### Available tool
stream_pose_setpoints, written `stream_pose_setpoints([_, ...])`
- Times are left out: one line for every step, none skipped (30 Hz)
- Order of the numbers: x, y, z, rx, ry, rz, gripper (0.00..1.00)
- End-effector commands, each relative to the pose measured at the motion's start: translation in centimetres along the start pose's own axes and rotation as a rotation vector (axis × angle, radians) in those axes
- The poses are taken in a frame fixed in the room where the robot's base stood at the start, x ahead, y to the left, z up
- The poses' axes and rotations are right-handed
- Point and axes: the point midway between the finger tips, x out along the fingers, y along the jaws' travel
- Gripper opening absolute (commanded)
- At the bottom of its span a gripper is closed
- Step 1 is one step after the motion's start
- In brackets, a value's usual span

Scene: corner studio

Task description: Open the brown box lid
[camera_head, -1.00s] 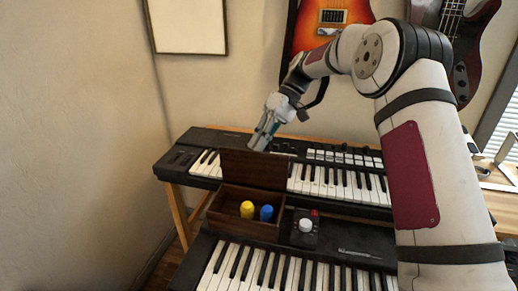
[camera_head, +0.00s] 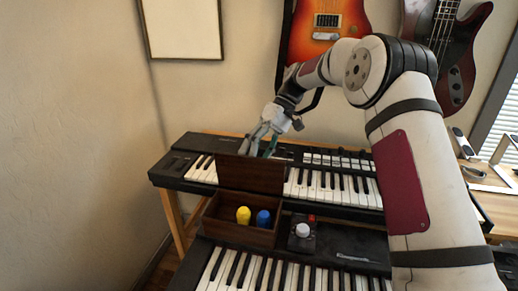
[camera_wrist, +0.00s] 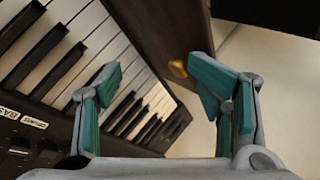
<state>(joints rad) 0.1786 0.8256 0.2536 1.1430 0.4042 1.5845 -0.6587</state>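The brown box (camera_head: 238,233) sits on the front keyboard, and its lid (camera_head: 251,174) stands up, roughly upright, at the box's back edge. A yellow piece (camera_head: 243,215) and a blue piece (camera_head: 263,218) are inside the box. My gripper (camera_head: 257,148) is just above and behind the lid's top edge in the head view. In the wrist view my gripper (camera_wrist: 155,95) has its teal fingertips wide apart with nothing between them. The brown lid panel (camera_wrist: 158,30) with a small gold knob (camera_wrist: 178,66) shows beyond, near the right finger.
A black device with a white knob (camera_head: 302,231) stands right of the box. The rear keyboard (camera_head: 330,180) lies behind the lid. Guitars (camera_head: 322,30) hang on the wall behind my arm. A desk (camera_head: 495,180) is at the right.

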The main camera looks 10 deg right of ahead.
Motion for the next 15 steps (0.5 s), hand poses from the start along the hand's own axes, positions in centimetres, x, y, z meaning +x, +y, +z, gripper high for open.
stream_pose_setpoints([0.66, 0.51, 0.09, 0.006, -0.009, 0.001, 0.39])
stream_pose_setpoints([0.64, 0.53, 0.11, 0.006, -0.009, 0.001, 0.38])
stream_pose_setpoints([0.61, 0.55, 0.13, 0.007, -0.009, 0.001, 0.38])
stream_pose_setpoints([0.58, 0.57, 0.16, 0.007, -0.009, 0.001, 0.38])
stream_pose_setpoints([0.56, 0.59, 0.19, 0.008, -0.009, 0.001, 0.38])
stream_pose_setpoints([0.53, 0.61, 0.22, 0.008, -0.009, 0.001, 0.38])
stream_pose_setpoints([0.5, 0.63, 0.24, 0.009, -0.009, 0.001, 0.38])
stream_pose_setpoints([0.48, 0.64, 0.27, 0.009, -0.009, 0.001, 0.38])
stream_pose_setpoints([0.45, 0.66, 0.3, 0.01, -0.009, 0.0, 0.38])
stream_pose_setpoints([0.44, 0.65, 0.3, 0.01, -0.008, 0.0, 0.38])
stream_pose_setpoints([0.41, 0.63, 0.3, 0.01, -0.008, 0.0, 0.38])
stream_pose_setpoints([0.38, 0.61, 0.3, 0.01, -0.007, 0.0, 0.38])
stream_pose_setpoints([0.36, 0.59, 0.29, 0.009, -0.007, 0.0, 0.38])
stream_pose_setpoints([0.34, 0.56, 0.28, 0.009, -0.007, 0.0, 0.38])
stream_pose_setpoints([0.31, 0.54, 0.27, 0.009, -0.006, 0.0, 0.38])
